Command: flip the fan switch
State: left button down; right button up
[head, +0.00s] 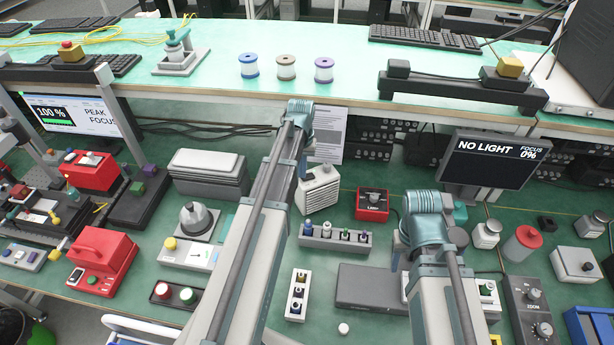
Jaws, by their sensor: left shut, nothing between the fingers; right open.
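A small white box with a vented front, which looks like the fan (318,192), stands on the green bench just right of my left arm. I cannot make out its switch. My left gripper (303,166) points down at the upper left of this box. It is shut and empty, and largely covered by my own arm; I cannot tell whether it touches the box. My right gripper (458,238) is open and empty, mostly covered by my wrist, below the NO LIGHT monitor.
A red box (372,205) stands right of the white box. A row of small connectors (335,237) sits in front. A dark grey flat box (370,287) lies nearer me. The monitor (495,163) stands behind my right gripper. A raised shelf (350,75) runs behind.

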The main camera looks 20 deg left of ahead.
pick_arm(q)
jog(key=shift+f, duration=0.3)
jog(key=shift+r, duration=0.2)
notch_tip(320, 180, up, 7)
jog(key=p, duration=0.6)
jog(key=shift+p, duration=0.4)
jog(key=shift+f, duration=0.1)
jog(key=s+d+f+m+b, duration=0.1)
jog(key=s+d+m, duration=0.2)
jog(key=s+d, duration=0.6)
jog(key=s+d+f+m+y+b, duration=0.1)
jog(key=s+d+m, duration=0.2)
jog(key=s+d, duration=0.7)
jog(key=d, duration=0.5)
jog(key=shift+f+m, duration=0.15)
jog(key=shift+m, duration=0.15)
